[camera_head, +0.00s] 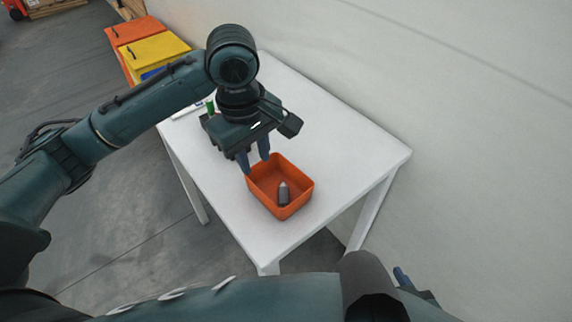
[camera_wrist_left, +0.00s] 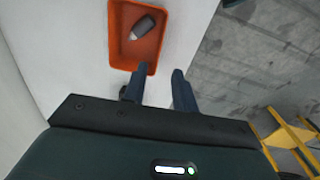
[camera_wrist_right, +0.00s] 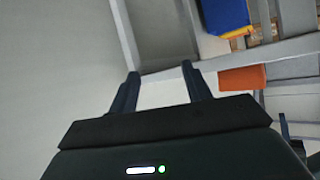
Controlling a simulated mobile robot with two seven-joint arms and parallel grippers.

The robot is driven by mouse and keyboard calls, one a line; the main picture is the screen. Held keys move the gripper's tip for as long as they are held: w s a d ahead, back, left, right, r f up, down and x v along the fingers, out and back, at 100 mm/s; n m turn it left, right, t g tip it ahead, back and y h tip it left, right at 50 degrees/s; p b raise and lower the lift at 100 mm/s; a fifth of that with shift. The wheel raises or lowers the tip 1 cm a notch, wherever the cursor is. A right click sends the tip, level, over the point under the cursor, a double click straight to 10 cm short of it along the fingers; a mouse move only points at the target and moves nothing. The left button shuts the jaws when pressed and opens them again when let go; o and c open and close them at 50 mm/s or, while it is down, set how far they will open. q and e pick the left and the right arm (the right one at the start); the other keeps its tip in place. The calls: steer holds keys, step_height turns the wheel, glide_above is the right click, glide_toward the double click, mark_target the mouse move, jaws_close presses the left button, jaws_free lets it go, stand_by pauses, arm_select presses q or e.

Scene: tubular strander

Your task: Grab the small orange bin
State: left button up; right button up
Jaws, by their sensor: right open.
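The small orange bin (camera_head: 300,192) stands upright on the white table, with a dark grey pointed object (camera_head: 284,194) inside. It also shows in the left wrist view (camera_wrist_left: 116,40). My left gripper (camera_head: 254,165) is open and empty, fingers pointing down at the bin's far-left rim. In the left wrist view its fingertips (camera_wrist_left: 158,74) lie beside one bin corner; I cannot tell whether they touch it. My right gripper (camera_wrist_right: 160,78) is open and empty, away from the bin; a finger of it shows at the lower right of the head view (camera_head: 402,276).
The white table (camera_head: 345,160) is bare right of the bin, with a wall (camera_head: 450,110) along its far side. A small green item (camera_head: 210,106) lies behind my left gripper. Orange (camera_head: 130,32) and yellow (camera_head: 156,50) boxes stand beyond the table. Open floor lies left.

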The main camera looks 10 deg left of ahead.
arm_select(q)
steer(key=w+f, duration=0.1)
steer(key=b, duration=0.1)
glide_above(259, 196)
steer(key=f, duration=0.6)
steer(key=shift+d, duration=0.25)
steer(key=shift+f, duration=0.45)
steer(key=f, duration=0.3)
steer(key=f+b, duration=0.1)
steer(key=shift+s+a+f, duration=0.1)
steer(key=shift+a+f, duration=0.15)
steer(key=shift+f, duration=0.3)
arm_select(e)
steer(key=shift+w+a+f, duration=0.15)
steer(key=shift+a+f, duration=0.05)
steer(key=shift+f, duration=0.5)
arm_select(q)
steer(key=c, duration=0.6)
jaws_close()
arm_select(e)
steer(key=shift+f, duration=0.1)
steer(key=shift+f, duration=0.1)
